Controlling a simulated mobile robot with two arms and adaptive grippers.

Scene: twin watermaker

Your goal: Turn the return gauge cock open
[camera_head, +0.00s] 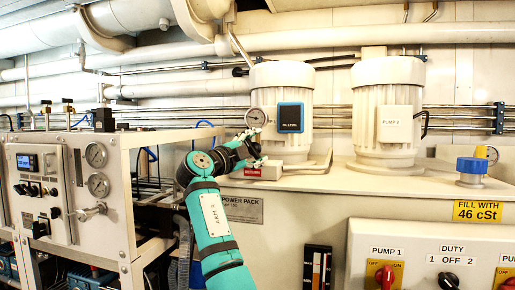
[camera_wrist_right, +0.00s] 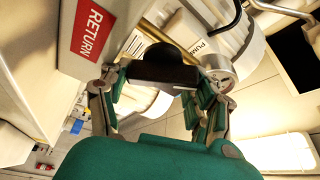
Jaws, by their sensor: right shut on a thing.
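My right gripper (camera_head: 258,150) is at the top left edge of the power pack, below a round gauge (camera_head: 256,117) and just above a small red label (camera_head: 252,172). In the right wrist view, a red RETURN label (camera_wrist_right: 90,30) is beside the gripper (camera_wrist_right: 163,82). Its two fingers are on either side of a dark piece, the return gauge cock's handle (camera_wrist_right: 163,68), and it is shut on it. The cock's body is mostly hidden, and its angle cannot be told. My left gripper is not in view.
Two white pump motors (camera_head: 387,110) stand on the power pack top. A blue-capped filler (camera_head: 472,166) is at the right, above a panel with red and black knobs (camera_head: 448,281). A gauge panel (camera_head: 100,215) stands left of my arm. Pipes run along the wall behind.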

